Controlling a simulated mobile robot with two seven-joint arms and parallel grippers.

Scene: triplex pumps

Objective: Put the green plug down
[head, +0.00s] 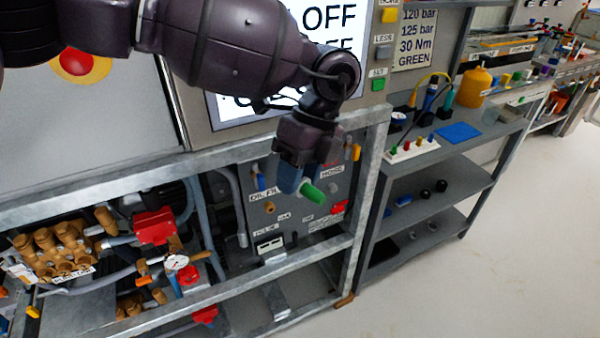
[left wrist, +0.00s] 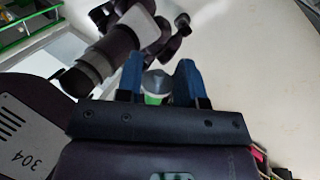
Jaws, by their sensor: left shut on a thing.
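The green plug (head: 312,192) shows in the head view just below my left gripper (head: 295,180), in front of the grey panel in the metal frame. My left gripper is shut on it and holds it in the air. In the left wrist view the two blue fingers of my left gripper (left wrist: 160,85) stand on either side of the plug (left wrist: 153,99), which shows a grey end and a green part. The fingers hide some of the plug. My right gripper cannot be made out in the head view.
A galvanised frame (head: 367,185) encloses pumps, hoses and a red box (head: 154,227). To the right, a grey shelf unit (head: 440,182) carries a white strip with coloured pegs (head: 411,151), a blue mat (head: 458,132) and an orange container (head: 474,88). The floor on the right is clear.

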